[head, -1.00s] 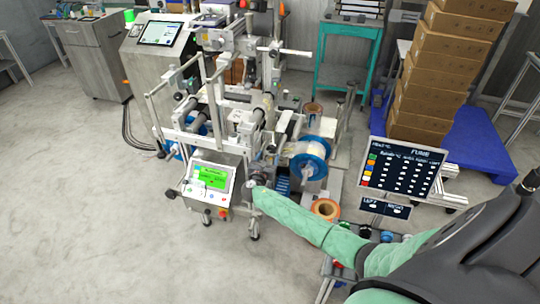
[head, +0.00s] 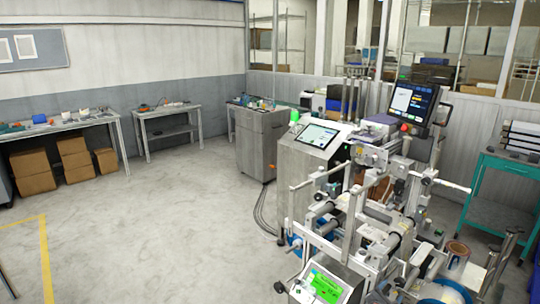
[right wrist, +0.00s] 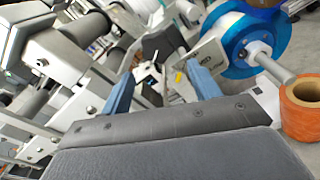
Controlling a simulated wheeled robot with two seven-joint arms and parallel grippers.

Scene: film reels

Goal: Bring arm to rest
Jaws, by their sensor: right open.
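My right gripper (right wrist: 162,82) shows in the right wrist view with its two blue fingers spread apart and nothing held between them. Beyond it stand metal parts of the film machine. A film reel with blue flanges and a white core (right wrist: 237,38) is on a shaft at the upper right, apart from the fingers. An orange-brown roll (right wrist: 302,108) is at the right edge. In the head view the film machine (head: 372,215) fills the lower right. Neither gripper can be made out in the head view, and the left one shows nowhere.
A control panel with a green screen (head: 325,285) is at the machine's lower front. A grey cabinet with a tablet screen (head: 318,134) stands behind it. A teal cart (head: 500,190) is at the right. Open floor (head: 170,225) lies to the left.

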